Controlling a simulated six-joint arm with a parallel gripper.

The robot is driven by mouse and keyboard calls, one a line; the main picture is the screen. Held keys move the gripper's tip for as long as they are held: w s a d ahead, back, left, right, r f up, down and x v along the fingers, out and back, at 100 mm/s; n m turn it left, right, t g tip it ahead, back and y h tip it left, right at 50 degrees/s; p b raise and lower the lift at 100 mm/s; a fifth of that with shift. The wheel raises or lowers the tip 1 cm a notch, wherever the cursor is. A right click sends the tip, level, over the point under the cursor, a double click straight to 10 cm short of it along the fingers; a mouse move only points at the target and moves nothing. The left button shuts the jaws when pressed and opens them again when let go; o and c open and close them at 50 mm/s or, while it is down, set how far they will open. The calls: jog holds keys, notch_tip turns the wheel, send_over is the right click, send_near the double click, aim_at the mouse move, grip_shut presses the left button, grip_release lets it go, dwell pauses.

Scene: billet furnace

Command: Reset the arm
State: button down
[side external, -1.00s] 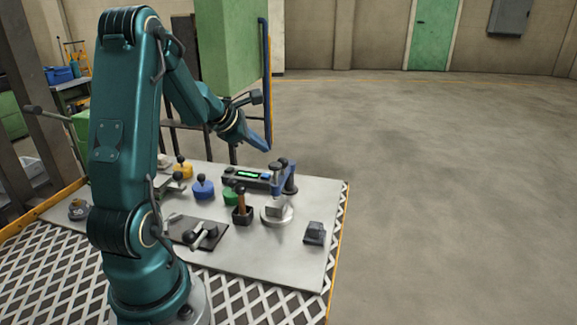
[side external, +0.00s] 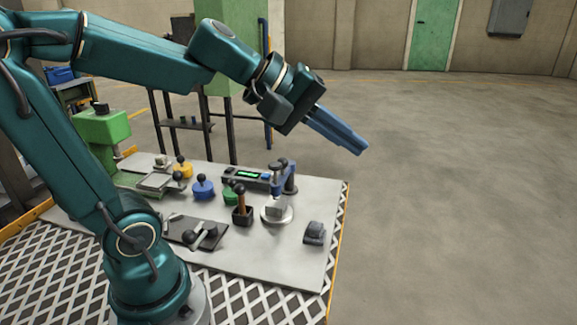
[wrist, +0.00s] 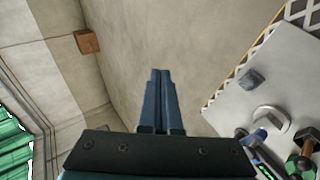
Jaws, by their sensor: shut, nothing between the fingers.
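My gripper (side external: 358,147) is in the air above and beyond the right edge of the bench, its blue fingers pointing down to the right in the side view. In the wrist view my gripper (wrist: 160,72) shows its two blue fingers lying together with nothing between them. It touches nothing. The bench top (side external: 285,258) is grey metal and lies below the arm.
On the bench stand a green machine (side external: 103,128), yellow (side external: 182,170), blue (side external: 203,190) and green (side external: 231,197) knobbed pieces, a blue clamp (side external: 290,180) over a round base, a wooden-handled tool (side external: 241,200) and a dark block (side external: 315,233). Open floor lies right.

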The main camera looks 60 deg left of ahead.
jog(key=s+d+f+m+g, duration=0.2)
jog(key=s+d+f+m, duration=0.2)
jog(key=s+m, duration=0.55)
jog(key=s+a+f+m+g+y, duration=0.2)
jog(key=s+a+f+y, duration=0.2)
jog(key=shift+s+a+f, duration=0.15)
jog(key=shift+s+a, duration=0.2)
jog(key=shift+a, duration=0.05)
